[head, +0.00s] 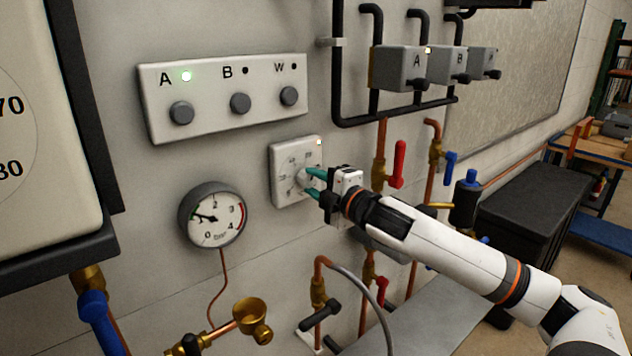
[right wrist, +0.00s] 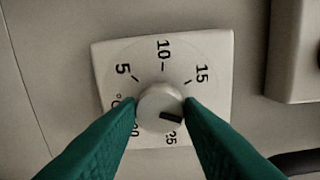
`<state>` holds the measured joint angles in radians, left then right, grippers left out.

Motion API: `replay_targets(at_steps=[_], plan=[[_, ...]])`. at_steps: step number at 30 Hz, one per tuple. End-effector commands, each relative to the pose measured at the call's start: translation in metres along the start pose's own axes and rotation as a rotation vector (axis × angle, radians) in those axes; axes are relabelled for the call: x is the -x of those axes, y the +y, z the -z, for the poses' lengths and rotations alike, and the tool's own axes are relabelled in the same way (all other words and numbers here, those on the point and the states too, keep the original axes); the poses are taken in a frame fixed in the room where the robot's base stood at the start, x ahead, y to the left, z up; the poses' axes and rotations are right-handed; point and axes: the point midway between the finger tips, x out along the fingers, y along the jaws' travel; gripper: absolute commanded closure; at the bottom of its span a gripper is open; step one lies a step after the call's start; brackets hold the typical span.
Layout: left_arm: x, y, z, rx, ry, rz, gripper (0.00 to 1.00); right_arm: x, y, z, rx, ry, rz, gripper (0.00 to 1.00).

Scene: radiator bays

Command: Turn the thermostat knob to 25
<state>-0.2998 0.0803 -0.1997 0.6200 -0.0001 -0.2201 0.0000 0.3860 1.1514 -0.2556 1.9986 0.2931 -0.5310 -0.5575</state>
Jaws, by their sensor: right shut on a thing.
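The thermostat is a square white plate (head: 284,160) on the grey wall, with a round white knob (right wrist: 152,103) at its centre. My right gripper (head: 311,182) has its two green fingers closed on either side of the knob. In the right wrist view the dial plate (right wrist: 215,50) shows 5, 10 and 15, with 25 at the bottom and another number partly covered by the left finger. The black pointer (right wrist: 172,116) points right and slightly down, between 15 and 25, towards a part hidden by the right finger. My left gripper is not in view.
A panel with buttons A, B and W (head: 215,130) is above left, its A lamp green. A pressure gauge (head: 214,214) is at lower left. Pipes with a red lever valve (head: 398,165) stand right of the thermostat, close to my right arm.

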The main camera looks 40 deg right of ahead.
Motion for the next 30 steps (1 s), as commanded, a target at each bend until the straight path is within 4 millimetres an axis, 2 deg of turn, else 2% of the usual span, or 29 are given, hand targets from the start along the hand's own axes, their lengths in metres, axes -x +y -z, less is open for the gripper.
replay_targets(at_steps=[21,30], plan=[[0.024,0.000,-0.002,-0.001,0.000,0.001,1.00,0.000,0.000,0.001,-0.675,-0.009,0.000,0.89],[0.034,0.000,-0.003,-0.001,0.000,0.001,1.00,0.000,0.001,0.001,-0.883,-0.013,-0.001,0.89]])
